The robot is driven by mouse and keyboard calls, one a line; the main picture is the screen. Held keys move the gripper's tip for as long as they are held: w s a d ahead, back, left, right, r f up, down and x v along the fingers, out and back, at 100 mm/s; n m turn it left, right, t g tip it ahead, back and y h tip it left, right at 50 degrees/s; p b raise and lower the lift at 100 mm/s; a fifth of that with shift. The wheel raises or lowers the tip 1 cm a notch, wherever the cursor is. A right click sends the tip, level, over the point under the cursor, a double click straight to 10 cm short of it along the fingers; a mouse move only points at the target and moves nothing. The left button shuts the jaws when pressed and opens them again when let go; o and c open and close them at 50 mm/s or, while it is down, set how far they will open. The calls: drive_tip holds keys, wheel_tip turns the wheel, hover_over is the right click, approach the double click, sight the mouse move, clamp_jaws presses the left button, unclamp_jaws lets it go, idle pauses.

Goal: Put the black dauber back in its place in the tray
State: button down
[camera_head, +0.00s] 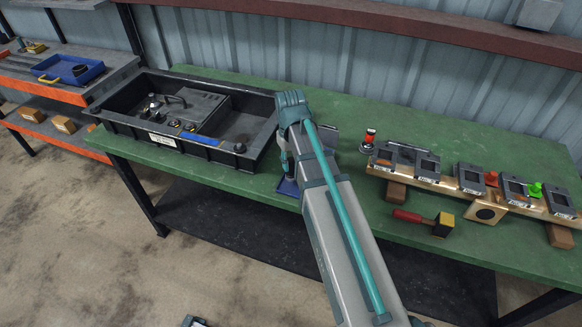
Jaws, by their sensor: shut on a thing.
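My gripper (286,163) points down over the green bench, just right of the big black tray (165,147). It is partly hidden behind my own arm. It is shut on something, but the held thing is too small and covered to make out. A small blue piece (288,188) shows right below the gripper at the bench's front edge. I cannot pick out the black dauber for certain.
The black tray holds a grey box and small dark parts. A red-and-black piece (369,138) stands behind the rack's left end. A blue bin (68,69) is on the left shelf. The bench's back middle is clear.

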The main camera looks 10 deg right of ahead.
sight(291, 169)
drive_tip(key=shift+f, duration=1.55)
drive_tip(key=shift+f, duration=0.15)
drive_tip(key=c, duration=0.9)
unclamp_jaws()
drive_tip(key=shift+c, duration=0.2)
wheel_tip(291, 169, up, 12)
drive_tip(key=shift+r+b, duration=0.2)
drive_tip(key=shift+b, duration=0.85)
drive_tip(key=shift+a, duration=0.1)
